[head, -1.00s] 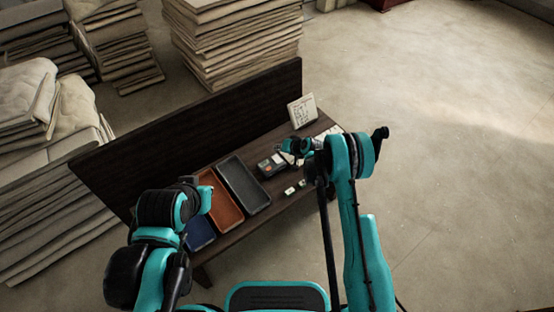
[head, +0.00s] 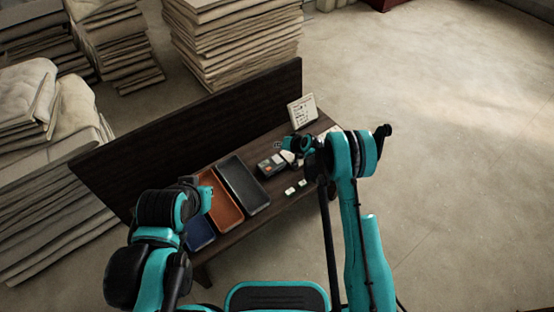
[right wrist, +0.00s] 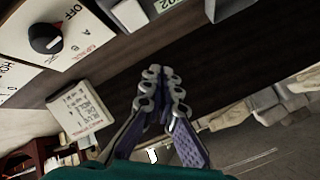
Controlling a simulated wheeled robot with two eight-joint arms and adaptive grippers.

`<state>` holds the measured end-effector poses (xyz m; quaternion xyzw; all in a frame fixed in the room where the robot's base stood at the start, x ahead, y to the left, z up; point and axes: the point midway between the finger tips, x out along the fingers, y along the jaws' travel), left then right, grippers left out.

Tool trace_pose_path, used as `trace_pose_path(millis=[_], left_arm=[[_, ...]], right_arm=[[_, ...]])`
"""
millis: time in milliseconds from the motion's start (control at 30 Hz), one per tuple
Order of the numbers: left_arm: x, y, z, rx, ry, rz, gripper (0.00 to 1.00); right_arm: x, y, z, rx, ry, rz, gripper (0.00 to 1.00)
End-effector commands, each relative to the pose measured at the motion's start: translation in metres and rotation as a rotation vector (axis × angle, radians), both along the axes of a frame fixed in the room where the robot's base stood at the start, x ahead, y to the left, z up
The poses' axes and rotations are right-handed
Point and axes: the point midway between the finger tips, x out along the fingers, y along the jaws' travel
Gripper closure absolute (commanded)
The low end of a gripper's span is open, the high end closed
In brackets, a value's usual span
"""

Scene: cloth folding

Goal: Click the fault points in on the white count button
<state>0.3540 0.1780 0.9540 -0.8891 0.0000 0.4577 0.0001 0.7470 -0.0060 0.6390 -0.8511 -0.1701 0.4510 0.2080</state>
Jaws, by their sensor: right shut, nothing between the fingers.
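A small dark device with orange and pale parts (head: 270,166) lies on the table. Two small white pieces (head: 290,190) lie in front of it. I cannot tell which piece is the white count button. My right gripper (head: 286,150) is just above and behind the device; its fingertips are small in the head view. In the right wrist view its fingers (right wrist: 165,85) are shut and empty, over dark table wood.
A white card with writing (head: 302,111) stands at the table's far end, also in the wrist view (right wrist: 83,110). A panel with a black knob (right wrist: 45,38) is near it. Blue, orange (head: 222,200) and black trays (head: 243,186) lie left. A dark board (head: 200,125) backs the table.

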Motion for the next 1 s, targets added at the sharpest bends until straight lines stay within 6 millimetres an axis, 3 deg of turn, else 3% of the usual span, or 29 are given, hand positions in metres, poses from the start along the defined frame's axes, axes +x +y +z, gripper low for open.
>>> trace_pose_path(millis=[133, 467, 1000], left_arm=[[0.000, 0.000, 0.002, 0.000, 0.000, 0.000, 1.00], [0.000, 0.000, 0.001, 0.000, 0.000, 0.000, 1.00], [0.000, 0.000, -0.028, 0.000, 0.000, 0.000, 1.00]], right_arm=[[-0.001, 0.000, 0.024, 0.000, 0.000, 0.000, 1.00], [0.000, 0.000, 0.022, 0.000, 0.000, 0.000, 1.00], [0.000, 0.000, -0.044, 0.000, 0.000, 0.000, 1.00]])
